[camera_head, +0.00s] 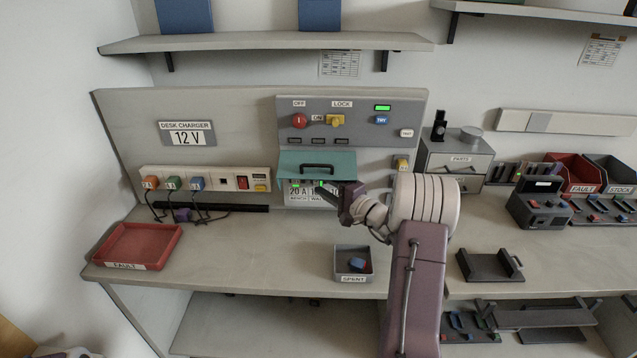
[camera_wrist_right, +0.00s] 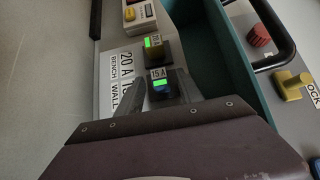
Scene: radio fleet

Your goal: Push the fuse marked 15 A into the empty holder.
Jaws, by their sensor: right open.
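The fuse marked 15 A (camera_wrist_right: 160,75) shows in the right wrist view below the raised teal cover, at the panel. A lit green patch and a blue part are on it. My right gripper (camera_wrist_right: 158,90) is open, with one finger on each side of this fuse; I cannot tell whether they touch it. How deep the fuse sits is hidden. Another dark block with a green light (camera_wrist_right: 154,44) stands beside it. In the head view my right gripper (camera_head: 330,193) is at the panel under the teal cover (camera_head: 300,158) and hides much of the holders. My left gripper is not in view.
A grey SPENT tray (camera_head: 353,278) with a blue piece in it stands at the bench front. A red FAULT tray (camera_head: 130,246) is at the left. Plugs (camera_head: 172,184) with cords are left of the panel. A red knob (camera_head: 299,121) and yellow LOCK knob (camera_head: 335,120) are above.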

